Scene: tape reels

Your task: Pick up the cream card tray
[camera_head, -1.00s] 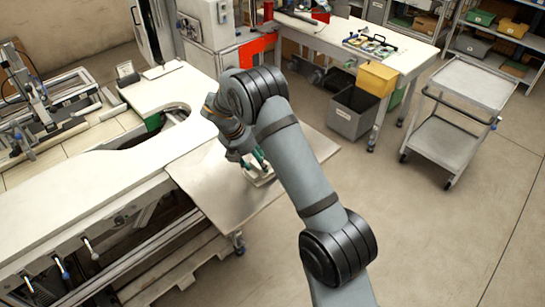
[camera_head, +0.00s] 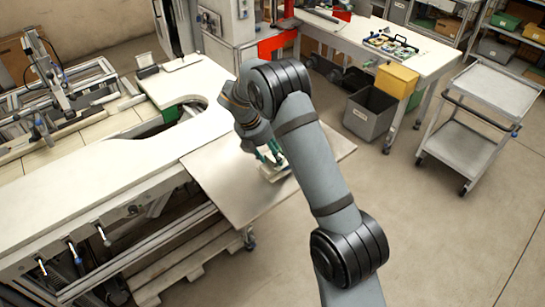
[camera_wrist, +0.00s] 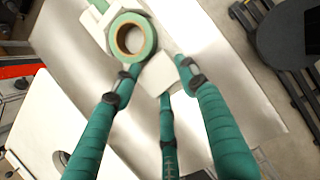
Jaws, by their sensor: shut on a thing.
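The cream card tray (camera_head: 277,174) is at the metal sheet by the long bench in the head view, partly hidden by my fingers. It also shows in the wrist view (camera_wrist: 150,78) as a pale flat piece. A green tape reel (camera_wrist: 132,37) with a tan core appears on it, at its upper part. My gripper (camera_head: 270,160) has several teal-wrapped fingers, seen large in the wrist view (camera_wrist: 160,75). Its fingertips are around the tray, and it is shut on the tray. I cannot tell whether the tray touches the sheet below.
The bare metal sheet (camera_head: 215,190) surrounds the tray beside the long white bench (camera_head: 70,205). A second bench (camera_head: 350,38) holds reels at the back. A grey bin (camera_head: 370,115) and a trolley (camera_head: 465,150) stand to the right. Open floor lies at lower right.

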